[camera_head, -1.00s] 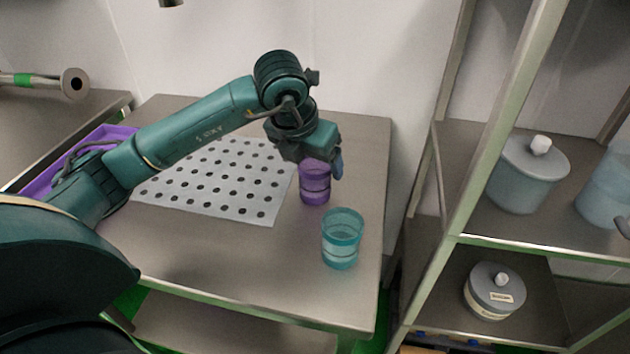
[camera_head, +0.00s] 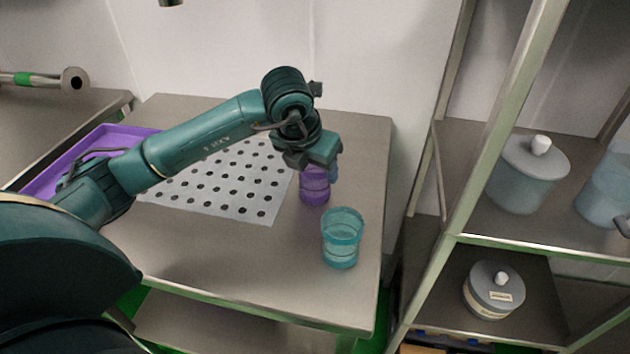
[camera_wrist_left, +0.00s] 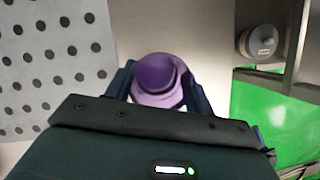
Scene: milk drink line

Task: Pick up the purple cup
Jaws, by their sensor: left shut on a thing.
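The purple cup (camera_head: 314,190) stands upright on the steel table, just right of the white dotted mat. My left gripper (camera_head: 318,170) is at the cup's upper part and hides its rim in the head view. In the left wrist view the purple cup (camera_wrist_left: 158,80) sits between the two fingers of my left gripper (camera_wrist_left: 160,88), which is shut on it. I cannot tell whether the cup's base is touching the table. My right gripper is not in view.
A teal cup (camera_head: 342,240) stands close in front of the purple cup. A purple tray (camera_head: 62,180) lies at the table's left behind my arm. The white dotted mat (camera_head: 225,200) covers the middle. A metal shelf (camera_head: 480,240) with lidded containers (camera_head: 522,180) stands to the right.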

